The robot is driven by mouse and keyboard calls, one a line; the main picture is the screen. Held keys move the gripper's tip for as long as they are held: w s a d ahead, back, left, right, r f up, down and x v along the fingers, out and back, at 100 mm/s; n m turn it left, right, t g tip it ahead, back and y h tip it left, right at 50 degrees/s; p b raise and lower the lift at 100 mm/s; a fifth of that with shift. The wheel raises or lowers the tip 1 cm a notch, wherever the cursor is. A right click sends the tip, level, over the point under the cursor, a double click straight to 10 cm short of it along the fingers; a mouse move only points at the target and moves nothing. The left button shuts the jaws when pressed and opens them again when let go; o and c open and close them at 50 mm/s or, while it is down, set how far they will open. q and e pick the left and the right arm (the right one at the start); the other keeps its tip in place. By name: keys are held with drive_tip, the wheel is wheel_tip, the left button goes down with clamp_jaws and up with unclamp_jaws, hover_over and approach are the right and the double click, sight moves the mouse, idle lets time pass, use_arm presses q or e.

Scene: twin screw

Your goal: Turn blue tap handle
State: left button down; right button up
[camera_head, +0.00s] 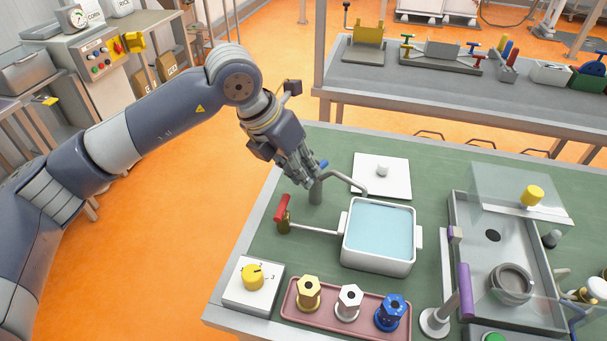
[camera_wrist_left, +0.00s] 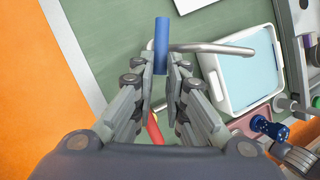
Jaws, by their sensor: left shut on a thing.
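The blue tap handle (camera_head: 323,165) shows as a small blue tip beside my left gripper (camera_head: 308,180) in the head view. In the left wrist view the blue handle (camera_wrist_left: 161,40) sticks out between the fingers of my left gripper (camera_wrist_left: 162,68). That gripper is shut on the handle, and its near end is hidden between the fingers. The tap has a grey post (camera_head: 316,192) and a curved metal spout (camera_head: 345,181) reaching toward the basin.
A white basin (camera_head: 348,247) of pale blue water stands right of the taps. A red-handled tap (camera_head: 283,208) is close in front of my left gripper. A white plate (camera_head: 362,180) lies behind the spout. A pink tray (camera_head: 330,326) holds yellow, white and blue pieces.

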use_arm(q)
drive_tip(key=c, duration=1.9)
unclamp_jaws()
drive_tip(key=v, duration=1.2)
